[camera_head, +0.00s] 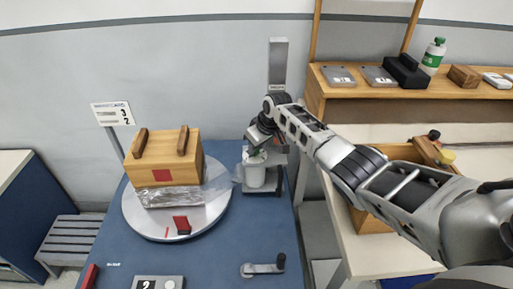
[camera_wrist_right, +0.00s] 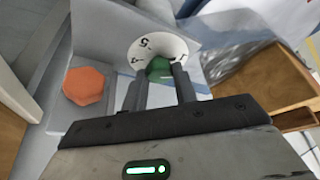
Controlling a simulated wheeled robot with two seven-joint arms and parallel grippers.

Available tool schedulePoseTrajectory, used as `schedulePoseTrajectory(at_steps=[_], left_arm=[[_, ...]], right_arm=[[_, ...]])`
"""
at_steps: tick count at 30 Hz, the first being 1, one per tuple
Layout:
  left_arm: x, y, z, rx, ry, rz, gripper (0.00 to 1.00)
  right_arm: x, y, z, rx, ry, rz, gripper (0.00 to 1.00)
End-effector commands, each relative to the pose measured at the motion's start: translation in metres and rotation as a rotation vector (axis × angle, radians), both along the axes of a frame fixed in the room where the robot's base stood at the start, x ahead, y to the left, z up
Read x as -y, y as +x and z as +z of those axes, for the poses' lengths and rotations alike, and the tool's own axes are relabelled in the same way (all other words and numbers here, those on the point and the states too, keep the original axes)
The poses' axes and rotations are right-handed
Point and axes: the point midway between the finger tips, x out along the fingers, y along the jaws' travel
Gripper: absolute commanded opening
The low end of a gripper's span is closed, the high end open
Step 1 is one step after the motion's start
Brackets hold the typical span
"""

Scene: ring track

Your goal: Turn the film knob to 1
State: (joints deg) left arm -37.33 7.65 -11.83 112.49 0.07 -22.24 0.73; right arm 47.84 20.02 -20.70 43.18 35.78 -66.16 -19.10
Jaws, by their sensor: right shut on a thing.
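The green film knob (camera_wrist_right: 159,69) sits in the middle of a white numbered dial (camera_wrist_right: 158,47) in the right wrist view. The digits 4 and 5 show on the dial's left side, and a partly covered mark shows at its right. My right gripper (camera_wrist_right: 160,80) has its two dark fingers on either side of the green knob, shut on it. In the head view my right gripper (camera_head: 258,142) is at the grey film machine (camera_head: 278,62), and the knob is hidden there. My left gripper is not in view.
An orange knob (camera_wrist_right: 85,86) is left of the dial. A wooden crate (camera_head: 168,158) with film around its base stands on the round turntable (camera_head: 140,222). A crank (camera_head: 262,269) is at the blue table's front. A sign (camera_head: 113,114) shows 3 and 2. A wooden shelf (camera_head: 440,88) is at right.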

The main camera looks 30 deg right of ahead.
Motion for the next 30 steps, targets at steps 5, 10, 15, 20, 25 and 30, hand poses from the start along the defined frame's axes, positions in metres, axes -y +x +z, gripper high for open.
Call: schedulePoseTrajectory(at_steps=[5,10,15,20,25,30], left_arm=[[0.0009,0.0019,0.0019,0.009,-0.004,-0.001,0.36],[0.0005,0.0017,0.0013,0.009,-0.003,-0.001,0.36],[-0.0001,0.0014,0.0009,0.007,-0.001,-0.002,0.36],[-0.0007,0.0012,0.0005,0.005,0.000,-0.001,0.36],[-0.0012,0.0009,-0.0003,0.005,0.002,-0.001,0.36],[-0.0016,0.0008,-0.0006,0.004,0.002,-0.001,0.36]], right_arm=[[0.0005,-0.0009,-0.0017,-0.005,0.000,0.049,0.06],[0.0006,-0.0010,-0.0013,-0.005,-0.001,0.069,0.06],[0.0006,-0.0010,-0.0012,-0.006,-0.001,0.072,0.06],[0.0006,-0.0010,-0.0014,-0.006,-0.002,0.071,0.06],[0.0006,-0.0009,-0.0012,-0.005,-0.001,0.070,0.50],[0.0005,-0.0005,-0.0007,-0.003,-0.001,0.069,0.50]])
